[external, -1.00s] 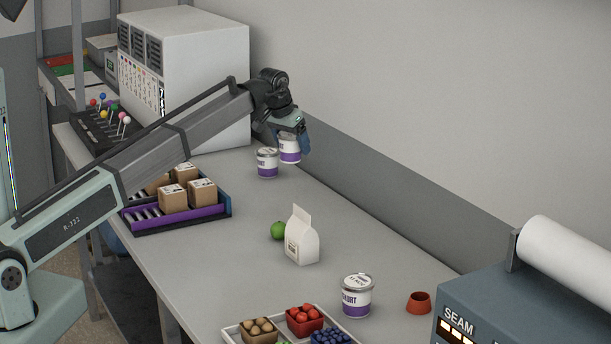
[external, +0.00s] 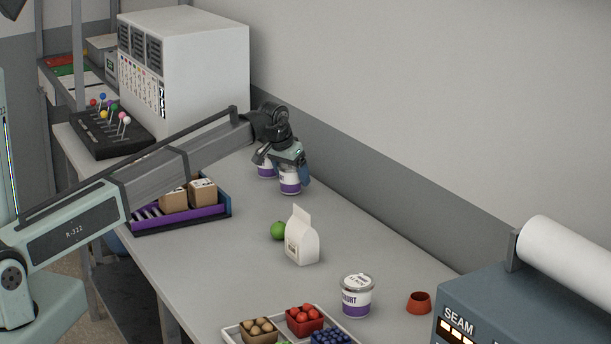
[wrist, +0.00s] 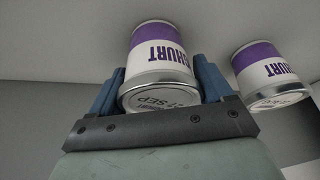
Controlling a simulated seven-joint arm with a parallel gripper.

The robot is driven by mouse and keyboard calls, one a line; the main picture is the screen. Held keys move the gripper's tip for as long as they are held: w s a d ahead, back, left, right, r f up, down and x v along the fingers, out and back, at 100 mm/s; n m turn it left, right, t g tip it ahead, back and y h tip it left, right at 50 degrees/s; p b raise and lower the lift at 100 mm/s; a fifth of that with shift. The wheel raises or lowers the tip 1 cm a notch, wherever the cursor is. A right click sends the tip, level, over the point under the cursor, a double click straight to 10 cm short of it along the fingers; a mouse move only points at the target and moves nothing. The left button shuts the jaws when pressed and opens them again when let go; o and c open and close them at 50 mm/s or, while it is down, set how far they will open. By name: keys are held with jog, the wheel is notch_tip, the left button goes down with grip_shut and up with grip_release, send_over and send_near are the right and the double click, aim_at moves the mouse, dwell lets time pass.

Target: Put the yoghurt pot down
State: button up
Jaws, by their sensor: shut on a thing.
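A white yoghurt pot with a purple band (external: 289,184) is between the jaws of my gripper (external: 288,168), low at the far end of the table; whether its base touches the table I cannot tell. In the wrist view this pot (wrist: 160,52) sits between the two blue fingers (wrist: 160,88), which are shut on it. A second yoghurt pot (external: 265,170) stands just to its left, partly hidden by my gripper; it also shows in the wrist view (wrist: 265,72), apart from the held pot. A third yoghurt pot (external: 357,298) stands at the near end.
A milk carton (external: 302,240) and a green fruit (external: 278,230) stand mid-table. A tray of boxes (external: 180,222) lies on the left. A fruit tray (external: 270,341) and a small red-brown cup (external: 419,302) are near the front. A white cabinet (external: 205,85) stands behind.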

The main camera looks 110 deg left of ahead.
jog(key=shift+f, duration=0.15)
jog(key=o, duration=1.1)
jog(key=shift+c, duration=0.2)
jog(key=v, duration=1.2)
jog(key=shift+r, duration=0.2)
